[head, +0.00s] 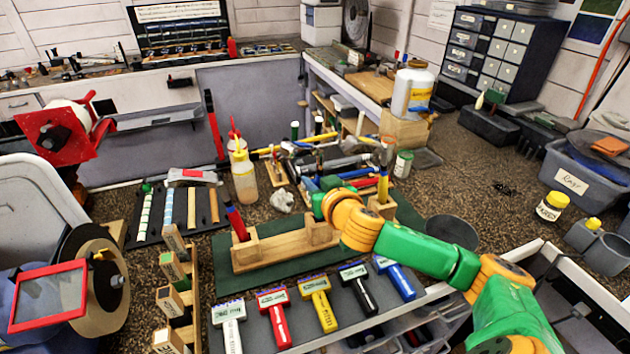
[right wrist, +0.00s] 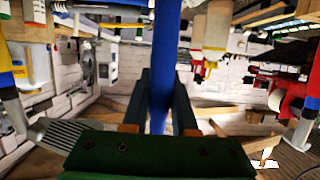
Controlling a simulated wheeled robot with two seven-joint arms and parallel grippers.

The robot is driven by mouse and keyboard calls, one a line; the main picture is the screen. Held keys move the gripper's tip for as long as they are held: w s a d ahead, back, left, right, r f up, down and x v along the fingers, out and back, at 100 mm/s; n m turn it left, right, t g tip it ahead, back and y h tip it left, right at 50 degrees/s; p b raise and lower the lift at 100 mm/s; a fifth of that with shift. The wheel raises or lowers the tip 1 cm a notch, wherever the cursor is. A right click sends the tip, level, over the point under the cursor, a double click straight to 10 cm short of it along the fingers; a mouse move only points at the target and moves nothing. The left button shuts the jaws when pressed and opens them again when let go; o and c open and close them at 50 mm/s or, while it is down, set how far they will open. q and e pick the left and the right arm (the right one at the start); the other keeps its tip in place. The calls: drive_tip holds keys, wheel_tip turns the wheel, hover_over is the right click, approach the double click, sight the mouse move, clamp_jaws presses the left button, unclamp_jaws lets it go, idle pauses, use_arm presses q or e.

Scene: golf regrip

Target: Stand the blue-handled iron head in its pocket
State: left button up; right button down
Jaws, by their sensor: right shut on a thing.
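My right gripper (right wrist: 161,90) is shut on a blue handle (right wrist: 163,50), which stands upright between its two dark fingers in the right wrist view. In the head view the right gripper (head: 309,187) is beyond the wooden rack, mostly hidden by my green and yellow wrist. The head on the held handle cannot be made out. The wooden rack (head: 285,249) stands on a green mat (head: 222,262), with a red and blue handle (head: 236,222) upright at its left end. Which pocket suits the held piece I cannot tell. My left gripper is not in view.
White, red, yellow, black and blue (head: 397,279) T-shaped tools lie along the front. A small wooden block (head: 381,207) holds a yellow and blue handle right of the rack. A squeeze bottle (head: 244,176) and loose tools crowd behind; a grey bowl (head: 452,231) stands right.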

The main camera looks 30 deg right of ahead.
drive_tip(key=shift+f, duration=0.15)
drive_tip(key=shift+f+b, duration=0.6)
idle(0.3)
drive_tip(key=shift+f+b, duration=0.45)
drive_tip(key=shift+f, duration=0.1)
drive_tip(key=shift+f, duration=0.15)
drive_tip(key=c, duration=0.6)
unclamp_jaws()
drive_tip(key=shift+s, duration=0.15)
